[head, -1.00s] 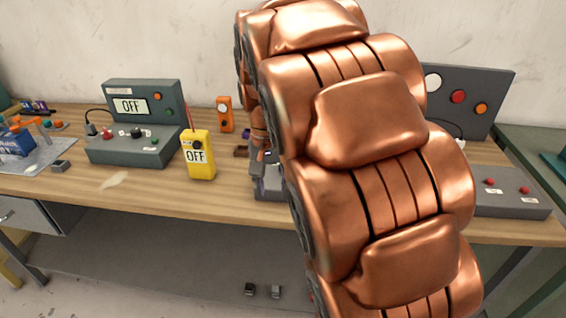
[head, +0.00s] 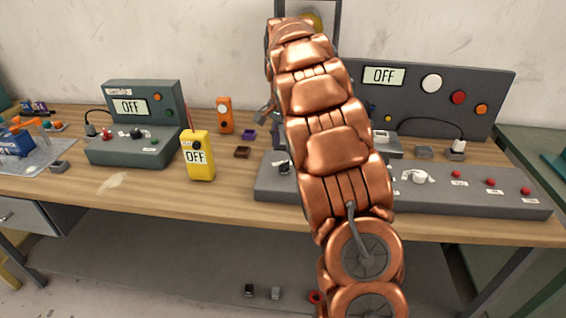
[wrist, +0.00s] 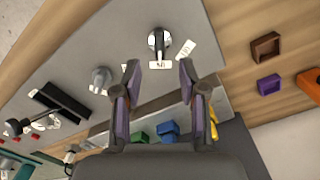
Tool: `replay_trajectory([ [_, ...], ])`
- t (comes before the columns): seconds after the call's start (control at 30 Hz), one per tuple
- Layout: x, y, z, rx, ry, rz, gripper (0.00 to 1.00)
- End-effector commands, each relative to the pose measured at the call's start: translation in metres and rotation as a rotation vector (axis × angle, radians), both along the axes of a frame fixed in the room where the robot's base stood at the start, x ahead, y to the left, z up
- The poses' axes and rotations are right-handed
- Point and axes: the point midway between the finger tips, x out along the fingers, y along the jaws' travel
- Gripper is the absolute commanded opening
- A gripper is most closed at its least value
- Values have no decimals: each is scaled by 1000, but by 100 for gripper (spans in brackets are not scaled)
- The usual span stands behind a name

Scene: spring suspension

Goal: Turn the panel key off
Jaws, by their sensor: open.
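A dark knob (head: 283,167) at the panel's left end in the head view seems to be the same switch, partly behind my arm. My gripper (wrist: 160,68) is open and empty, its fingers apart and just short of the switch.
Other controls include a grey knob (wrist: 100,76), a white knob (head: 418,177) and red buttons (head: 490,182). A brown box (head: 242,152) and a purple box (head: 249,134) lie left of the panel. A yellow meter (head: 199,155) and a grey OFF console (head: 140,150) stand further left.

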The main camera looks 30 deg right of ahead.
Motion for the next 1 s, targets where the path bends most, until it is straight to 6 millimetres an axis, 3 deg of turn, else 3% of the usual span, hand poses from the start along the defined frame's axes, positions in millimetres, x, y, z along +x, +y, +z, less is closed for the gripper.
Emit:
replay_trajectory([
  [0.6, -1, 0, -67, -1, 2, 1, 42],
  [1.0, -1, 0, -73, -1, 1, 2, 42],
])
